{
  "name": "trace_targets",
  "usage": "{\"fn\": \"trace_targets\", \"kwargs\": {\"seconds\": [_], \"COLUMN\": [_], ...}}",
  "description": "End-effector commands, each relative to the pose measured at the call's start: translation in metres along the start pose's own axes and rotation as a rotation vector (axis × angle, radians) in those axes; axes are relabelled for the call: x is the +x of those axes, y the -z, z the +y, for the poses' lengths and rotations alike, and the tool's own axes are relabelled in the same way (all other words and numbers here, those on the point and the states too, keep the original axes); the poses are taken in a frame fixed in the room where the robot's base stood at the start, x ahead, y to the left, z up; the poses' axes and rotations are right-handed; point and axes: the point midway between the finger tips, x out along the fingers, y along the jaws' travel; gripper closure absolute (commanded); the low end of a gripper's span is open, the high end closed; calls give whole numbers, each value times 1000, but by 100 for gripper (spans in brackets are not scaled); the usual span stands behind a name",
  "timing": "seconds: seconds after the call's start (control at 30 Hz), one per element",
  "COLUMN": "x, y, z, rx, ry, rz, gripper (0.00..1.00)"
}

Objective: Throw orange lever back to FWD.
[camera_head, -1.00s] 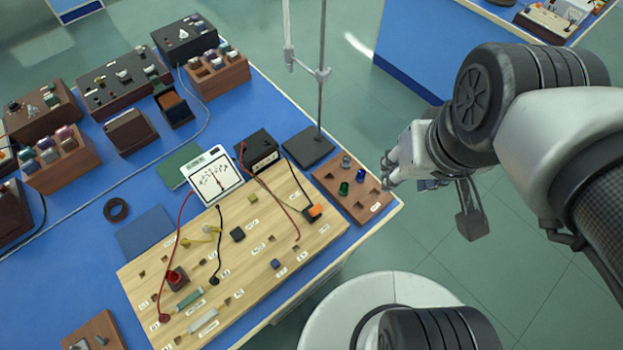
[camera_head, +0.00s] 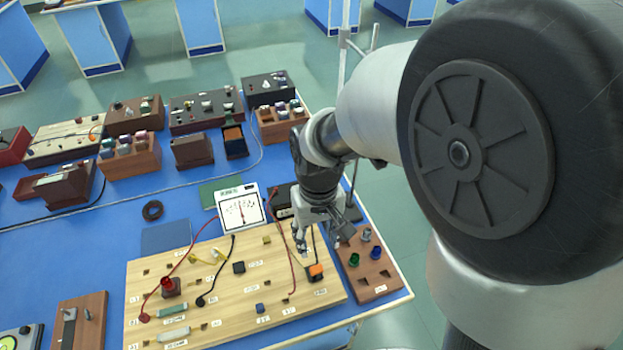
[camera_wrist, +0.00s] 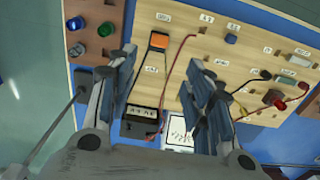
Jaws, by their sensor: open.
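The orange lever (camera_head: 316,271) is a small orange cap on a dark switch block near the right end of the wooden board (camera_head: 215,318). It also shows in the wrist view (camera_wrist: 158,41), ahead of and between my finger lines, nearer the left finger. My gripper (camera_head: 302,240) is above the board's right part, just behind the lever in the head view. In the wrist view my gripper (camera_wrist: 165,75) has its two fingers wide apart with nothing between them. The small label by the switch is too blurred to read, so the lever's position is unclear.
A white-faced meter (camera_head: 240,209) and a black box stand behind the board. Red and black wires cross the board close to the switch. A brown block with coloured knobs (camera_head: 364,262) stands to the right. A stand with a vertical rod rises behind my arm.

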Motion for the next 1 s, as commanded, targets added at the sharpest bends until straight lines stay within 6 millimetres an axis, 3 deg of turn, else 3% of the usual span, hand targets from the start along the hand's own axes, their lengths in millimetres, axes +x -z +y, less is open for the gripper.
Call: {"fn": "trace_targets", "kwargs": {"seconds": [0.03, 0.2, 0.5, 0.7, 1.0], "x": [16, 54, 110, 126, 128], "y": [-1, -1, -1, 0, 0], "z": [0, 0, 0, 0, 0], "rx": [0, 0, 1, 1, 1], "ry": [0, 0, 0, 0, 0], "rz": [-5, -4, -3, 0, 1], "gripper": [53, 53, 53, 53, 53]}}
